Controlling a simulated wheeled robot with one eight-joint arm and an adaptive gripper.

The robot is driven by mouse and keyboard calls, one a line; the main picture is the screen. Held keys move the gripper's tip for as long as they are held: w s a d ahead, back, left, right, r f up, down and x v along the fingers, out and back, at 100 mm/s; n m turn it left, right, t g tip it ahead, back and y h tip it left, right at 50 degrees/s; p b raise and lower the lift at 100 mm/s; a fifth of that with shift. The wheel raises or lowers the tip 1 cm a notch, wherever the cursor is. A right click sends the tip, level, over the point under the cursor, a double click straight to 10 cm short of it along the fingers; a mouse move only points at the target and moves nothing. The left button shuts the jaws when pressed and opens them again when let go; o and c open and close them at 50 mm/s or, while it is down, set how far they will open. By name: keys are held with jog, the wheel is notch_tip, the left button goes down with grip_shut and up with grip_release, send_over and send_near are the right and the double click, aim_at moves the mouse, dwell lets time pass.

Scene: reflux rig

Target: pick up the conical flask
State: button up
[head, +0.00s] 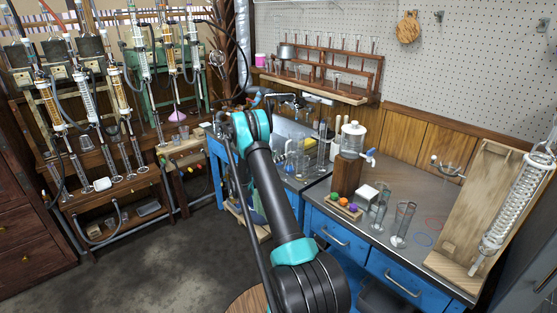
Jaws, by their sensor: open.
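I cannot single out the conical flask with certainty. Several clear glass vessels (300,166) stand crowded on the far part of the blue bench, partly hidden behind my arm, and their shapes are too small to tell apart. A small clear vessel (184,132) stands on the wooden side table at the left, below a pink funnel-like piece (177,116). My arm rises from the lower middle to a teal joint at the bench's far left end. My gripper cannot be made out at the arm's far end.
Two glass cylinders (404,222) stand near the front of the grey bench top (420,190). A coil condenser (515,205) leans on a wooden board at right. A white-topped container (352,138) sits on a wooden block (345,174). Tall glass rigs fill the left rack. The floor (150,255) is clear.

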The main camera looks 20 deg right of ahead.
jog(key=shift+d, duration=0.1)
jog(key=shift+c, duration=0.4)
jog(key=c, duration=1)
jog(key=shift+r, duration=0.25)
notch_tip(320, 180, up, 24)
jog(key=shift+r, duration=0.25)
dwell(0.8)
